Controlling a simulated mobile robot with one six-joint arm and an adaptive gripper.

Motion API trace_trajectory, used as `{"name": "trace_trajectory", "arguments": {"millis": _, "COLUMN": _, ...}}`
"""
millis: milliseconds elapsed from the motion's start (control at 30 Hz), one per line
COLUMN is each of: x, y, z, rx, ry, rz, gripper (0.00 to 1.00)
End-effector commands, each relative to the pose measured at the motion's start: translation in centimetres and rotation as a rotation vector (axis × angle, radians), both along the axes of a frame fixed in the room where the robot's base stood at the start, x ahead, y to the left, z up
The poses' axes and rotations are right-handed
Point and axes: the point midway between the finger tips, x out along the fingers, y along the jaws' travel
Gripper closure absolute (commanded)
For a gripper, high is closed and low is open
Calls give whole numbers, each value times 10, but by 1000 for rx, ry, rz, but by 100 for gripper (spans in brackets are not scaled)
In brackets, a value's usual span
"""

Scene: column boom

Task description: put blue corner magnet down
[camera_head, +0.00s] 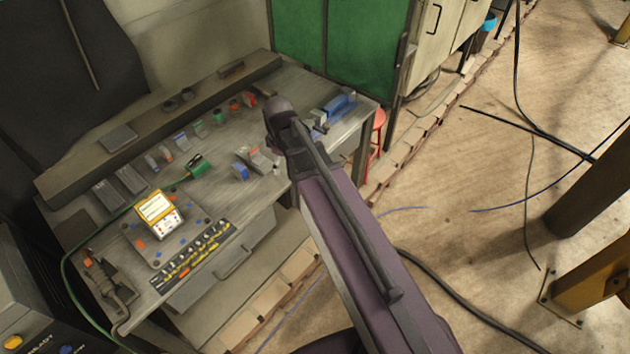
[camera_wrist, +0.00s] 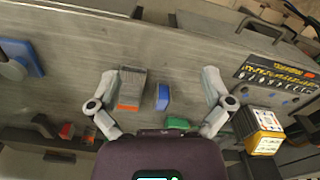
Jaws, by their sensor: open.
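The blue corner magnet (camera_wrist: 162,97) appears on the grey workbench (camera_wrist: 75,75) between my gripper's spread fingers in the wrist view. I see a gap on both sides of it. It looks to be the small blue piece (camera_head: 240,171) near the bench's front edge in the head view. My gripper (camera_wrist: 160,86) is open and holds nothing. A grey block with an orange end (camera_wrist: 130,88) also lies between the fingers, left of the magnet. In the head view my arm crosses the bench's right part, and I cannot make out the fingers there.
A yellow-framed meter (camera_head: 158,211) and a tool strip (camera_head: 193,256) occupy the bench's left part. A green item (camera_head: 197,166) lies behind the magnet. A blue vise-like tool (camera_head: 338,106) stands at the right end. Small parts line the back.

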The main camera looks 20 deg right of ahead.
Motion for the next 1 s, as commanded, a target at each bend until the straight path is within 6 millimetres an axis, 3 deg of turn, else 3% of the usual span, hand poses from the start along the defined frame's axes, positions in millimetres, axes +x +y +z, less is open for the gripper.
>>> {"name": "trace_trajectory", "arguments": {"millis": 33, "x": -15, "y": -9, "z": 0, "rx": 0, "ry": 0, "rz": -86, "gripper": 0}}
{"name": "trace_trajectory", "arguments": {"millis": 200, "x": -46, "y": -32, "z": 0, "rx": 0, "ry": 0, "rz": -385, "gripper": 0}}
{"name": "trace_trajectory", "arguments": {"millis": 500, "x": -86, "y": -60, "z": 0, "rx": 0, "ry": -1, "rz": -793, "gripper": 0}}
{"name": "trace_trajectory", "arguments": {"millis": 1000, "x": -92, "y": -67, "z": 0, "rx": 0, "ry": -1, "rz": -881, "gripper": 0}}
